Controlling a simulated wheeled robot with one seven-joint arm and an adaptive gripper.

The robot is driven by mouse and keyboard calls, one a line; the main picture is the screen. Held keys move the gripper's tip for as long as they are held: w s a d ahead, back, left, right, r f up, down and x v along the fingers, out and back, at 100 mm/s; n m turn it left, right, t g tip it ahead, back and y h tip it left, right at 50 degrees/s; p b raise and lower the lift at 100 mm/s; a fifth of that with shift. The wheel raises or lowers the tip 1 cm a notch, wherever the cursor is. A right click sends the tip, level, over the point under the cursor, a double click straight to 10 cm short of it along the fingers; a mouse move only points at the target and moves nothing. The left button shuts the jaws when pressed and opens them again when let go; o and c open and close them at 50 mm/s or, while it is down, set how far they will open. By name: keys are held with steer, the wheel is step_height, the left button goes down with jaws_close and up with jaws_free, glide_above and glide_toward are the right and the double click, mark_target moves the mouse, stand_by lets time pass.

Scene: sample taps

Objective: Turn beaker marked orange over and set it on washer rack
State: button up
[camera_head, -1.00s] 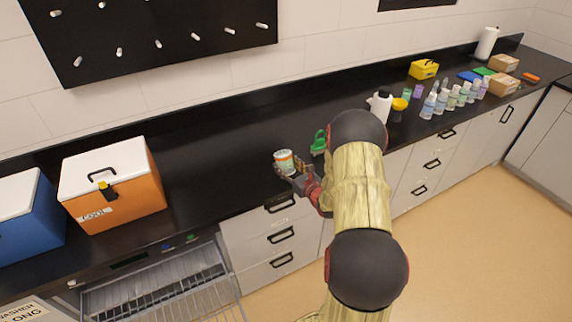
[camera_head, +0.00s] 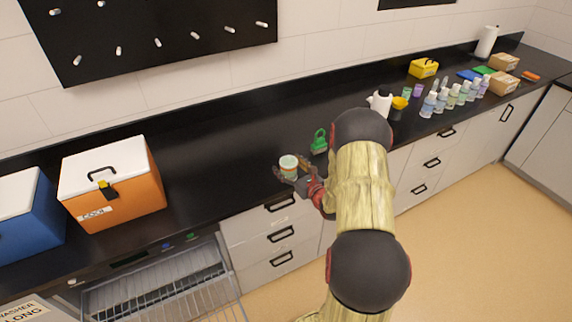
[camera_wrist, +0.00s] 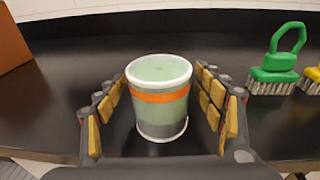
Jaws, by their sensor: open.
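The beaker marked orange (camera_wrist: 159,112) is a short, pale green cup with a white rim and an orange band. It stands upright on the black counter near its front edge, and it also shows in the head view (camera_head: 288,166). My gripper (camera_wrist: 160,108) is open, with one finger on each side of the beaker. A narrow gap shows on both sides, so the fingers do not appear to touch it. The washer rack (camera_head: 150,291) is a pulled-out wire rack at the lower left, below counter level.
A green-handled brush (camera_wrist: 275,68) stands right of the beaker, with a yellow one (camera_wrist: 313,76) beside it. An orange cooler (camera_head: 112,190) and a blue cooler (camera_head: 28,218) stand left. Bottles (camera_head: 441,102) stand far right. The counter between cooler and beaker is clear.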

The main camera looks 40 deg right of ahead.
steer(key=s+a+r, duration=0.1)
steer(key=s, duration=0.9)
steer(key=shift+a+r, duration=0.15)
steer(key=shift+a, duration=0.25)
steer(key=shift+s, duration=0.1)
